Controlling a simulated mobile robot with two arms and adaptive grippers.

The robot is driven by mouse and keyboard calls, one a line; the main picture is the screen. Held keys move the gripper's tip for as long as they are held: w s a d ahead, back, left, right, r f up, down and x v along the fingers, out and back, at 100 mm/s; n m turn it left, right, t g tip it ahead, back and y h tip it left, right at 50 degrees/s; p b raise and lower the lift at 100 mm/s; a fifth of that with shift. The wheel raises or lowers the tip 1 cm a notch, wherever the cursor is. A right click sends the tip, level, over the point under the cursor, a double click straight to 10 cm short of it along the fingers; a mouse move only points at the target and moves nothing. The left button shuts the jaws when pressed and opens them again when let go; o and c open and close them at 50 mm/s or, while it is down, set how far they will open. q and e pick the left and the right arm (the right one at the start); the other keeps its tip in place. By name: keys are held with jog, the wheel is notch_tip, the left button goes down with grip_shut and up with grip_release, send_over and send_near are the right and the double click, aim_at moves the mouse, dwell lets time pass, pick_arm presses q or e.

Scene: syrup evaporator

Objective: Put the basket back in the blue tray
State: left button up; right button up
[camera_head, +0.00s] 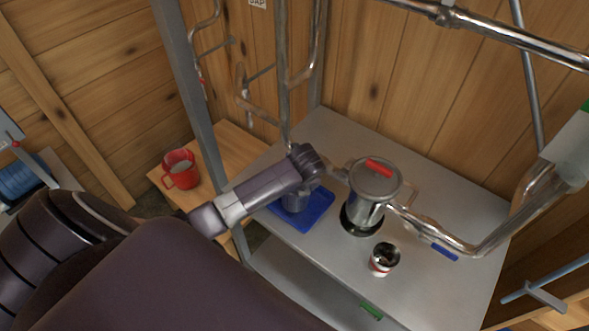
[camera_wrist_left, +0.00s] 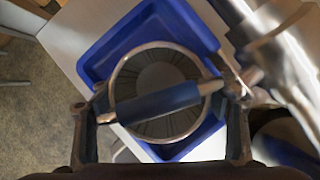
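The blue tray (camera_head: 311,217) lies on the metal bench, at its left side. The basket (camera_head: 295,203), a round metal cylinder, shows inside the tray's outline under my left gripper (camera_head: 318,168). Whether it rests on the tray floor cannot be told. In the left wrist view the basket (camera_wrist_left: 127,78) has a round metal rim and a dark blue handle bar across its mouth, over the blue tray (camera_wrist_left: 96,62). My left gripper (camera_wrist_left: 162,125) has its fingers wide apart, at either end of the handle. No clear grip on it shows. My right gripper is not in view.
A metal pot with a red handle (camera_head: 372,190) stands right of the tray, close to my left gripper. A red-and-white cup (camera_head: 384,258) stands in front of it. Metal pipes (camera_head: 470,245) cross the bench's right side. A red mug (camera_head: 180,170) stands on a wooden table.

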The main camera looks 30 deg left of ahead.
pick_arm(q)
jog(key=shift+o, duration=0.2)
jog(key=shift+r, duration=0.25)
jog(key=b+v, duration=0.2)
jog(key=v, duration=0.8)
jog(key=shift+d+r+b, duration=0.1)
jog(key=shift+d+b, duration=0.05)
jog(key=shift+b, duration=0.15)
jog(key=shift+s+d+r, duration=0.15)
jog(key=shift+s+r, duration=0.15)
jog(key=shift+r, duration=0.35)
